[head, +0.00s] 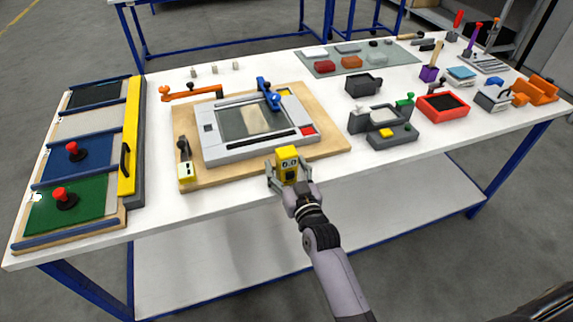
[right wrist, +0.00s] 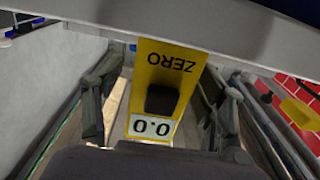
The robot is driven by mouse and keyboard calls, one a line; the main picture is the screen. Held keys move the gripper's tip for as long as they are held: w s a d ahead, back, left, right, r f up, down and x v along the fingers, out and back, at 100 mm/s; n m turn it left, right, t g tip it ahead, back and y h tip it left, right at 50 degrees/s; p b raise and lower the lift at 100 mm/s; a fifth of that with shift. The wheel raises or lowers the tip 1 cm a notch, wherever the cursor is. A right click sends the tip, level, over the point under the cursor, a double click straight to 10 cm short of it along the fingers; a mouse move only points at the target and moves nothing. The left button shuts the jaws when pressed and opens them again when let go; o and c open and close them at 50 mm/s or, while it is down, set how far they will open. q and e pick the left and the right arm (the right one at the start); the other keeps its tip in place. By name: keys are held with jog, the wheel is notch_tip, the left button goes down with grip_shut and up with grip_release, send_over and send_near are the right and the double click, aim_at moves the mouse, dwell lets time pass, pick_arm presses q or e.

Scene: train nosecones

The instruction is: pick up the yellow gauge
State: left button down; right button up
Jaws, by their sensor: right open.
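The yellow gauge (head: 287,155) stands upright at the front edge of the wooden board, in the middle of the table's near side. In the right wrist view the gauge (right wrist: 180,62) shows the word ZERO, a black button and a 0.0 display, all upside down. My right gripper (head: 289,171) is open, with one finger on each side of the gauge. In the right wrist view gaps show between the gauge and both fingers of my gripper (right wrist: 164,102). The gauge's lower part is hidden by the gripper. My left gripper is not in view.
A grey frame (head: 212,155) with a glass window lies on the wooden board (head: 335,143) just behind the gauge. A grey fixture with a yellow button (head: 380,135) stands to the right. Panels with red knobs (head: 66,196) lie at the left. The table's front edge is close.

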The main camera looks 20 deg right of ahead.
jog(key=shift+s, duration=0.1)
jog(key=shift+c, duration=0.4)
jog(key=c, duration=1.3)
jog(key=shift+r, duration=0.1)
jog(key=shift+c, duration=0.2)
